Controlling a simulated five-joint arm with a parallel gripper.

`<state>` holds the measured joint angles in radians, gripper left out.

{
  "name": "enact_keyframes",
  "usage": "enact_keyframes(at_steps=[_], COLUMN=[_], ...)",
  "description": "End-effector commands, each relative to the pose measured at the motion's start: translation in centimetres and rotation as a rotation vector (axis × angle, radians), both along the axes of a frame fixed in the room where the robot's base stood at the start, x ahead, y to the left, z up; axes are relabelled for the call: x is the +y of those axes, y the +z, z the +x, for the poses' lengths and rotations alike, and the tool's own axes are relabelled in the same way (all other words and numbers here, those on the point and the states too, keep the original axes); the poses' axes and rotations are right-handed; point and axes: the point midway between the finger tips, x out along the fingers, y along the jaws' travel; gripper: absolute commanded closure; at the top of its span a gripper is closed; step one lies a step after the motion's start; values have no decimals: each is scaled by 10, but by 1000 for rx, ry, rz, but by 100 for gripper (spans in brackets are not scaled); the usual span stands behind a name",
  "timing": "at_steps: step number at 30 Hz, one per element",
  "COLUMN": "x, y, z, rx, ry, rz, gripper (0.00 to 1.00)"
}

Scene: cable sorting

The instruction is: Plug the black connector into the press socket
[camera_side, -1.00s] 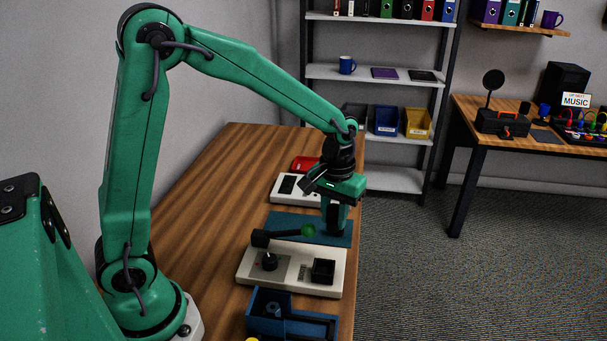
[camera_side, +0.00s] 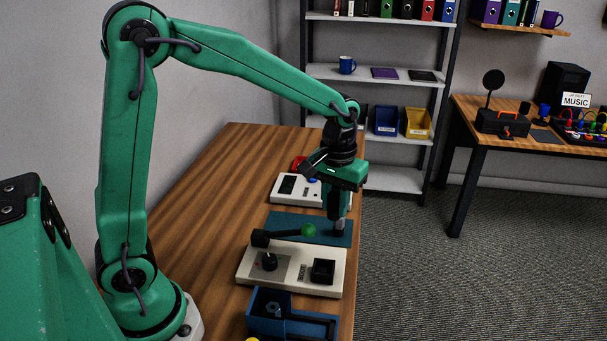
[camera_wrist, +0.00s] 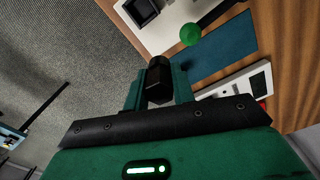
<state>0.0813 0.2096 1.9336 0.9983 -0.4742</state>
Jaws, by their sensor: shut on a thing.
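My gripper (camera_side: 341,207) points down over the blue mat (camera_side: 290,225), shut on the black connector (camera_wrist: 159,78). In the wrist view the connector sits between my teal fingers; in the side view only a small dark end (camera_side: 340,228) shows below them. It appears lifted off the mat, but the gap is hard to judge. The press (camera_side: 300,258) is a pale base in front of the mat, with a black lever ending in a green knob (camera_side: 308,230). Its black box-shaped socket (camera_side: 323,271) faces up at its right side and looks empty.
A blue bin (camera_side: 268,318) stands in front of the press. A pale device (camera_side: 285,188) with a dark display lies behind the mat. The lever and knob stand between my gripper and the socket in the side view. The wooden table (camera_side: 205,210) is clear on the left.

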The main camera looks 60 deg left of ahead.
Motion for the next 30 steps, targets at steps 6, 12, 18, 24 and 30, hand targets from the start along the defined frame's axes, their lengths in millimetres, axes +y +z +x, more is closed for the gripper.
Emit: enact_keyframes(at_steps=[6, 12, 18, 24, 30], x=[0, 0, 0, 0, -9], y=[10, 16, 17, 17, 8], z=[0, 0, 0, -1, -10], rx=[-2, 0, 0, 0, 1], ry=[0, 0, 0, 0, -3], rz=[0, 0, 0, 0, 0], gripper=[98, 98, 98, 98, 98])
